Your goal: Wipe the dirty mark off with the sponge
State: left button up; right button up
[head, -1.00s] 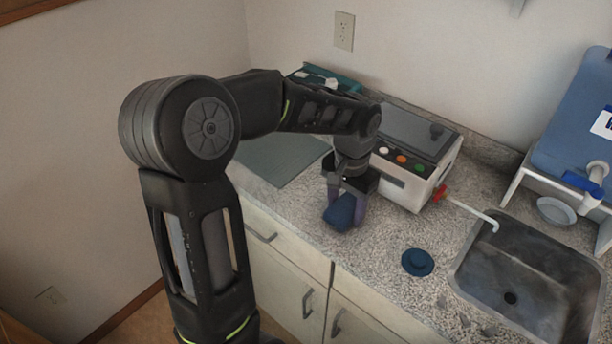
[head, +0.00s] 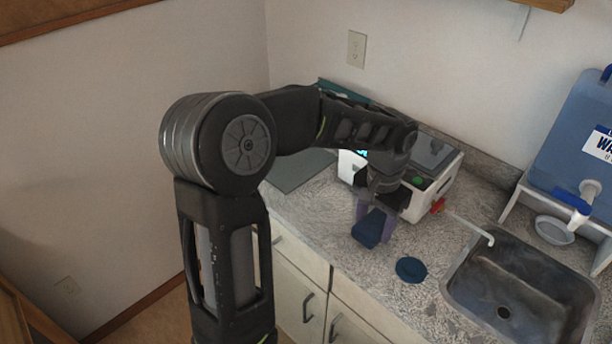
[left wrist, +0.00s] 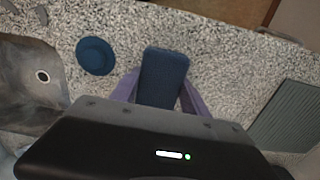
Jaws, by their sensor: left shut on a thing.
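The blue sponge (head: 369,228) is a dark blue block in my left gripper (head: 374,222), low over the speckled counter in front of the white machine. In the left wrist view the sponge (left wrist: 163,78) sits between the two purple fingers of my left gripper (left wrist: 160,92), which is shut on it. I cannot tell whether the sponge touches the counter. I cannot make out a dirty mark for sure in either view; the arm and sponge hide part of the counter. My right gripper is not in view.
A round dark blue object (head: 411,270) lies on the counter (head: 375,290) just right of the sponge. The metal sink (head: 520,285) is farther right. The white machine (head: 440,190) with a red tap stands behind. A grey-green mat (head: 300,170) lies left. The counter's front edge is close.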

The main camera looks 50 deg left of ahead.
pick_arm(q)
jog(key=shift+s+a+r, duration=0.1)
jog(key=shift+a+r, duration=0.1)
jog(key=shift+r, duration=0.3)
notch_tip(320, 180, up, 2)
jog(key=shift+d+r+p, duration=0.15)
jog(key=shift+p, duration=1)
jog(key=shift+r+p, duration=0.8)
jog(key=shift+r, duration=0.3)
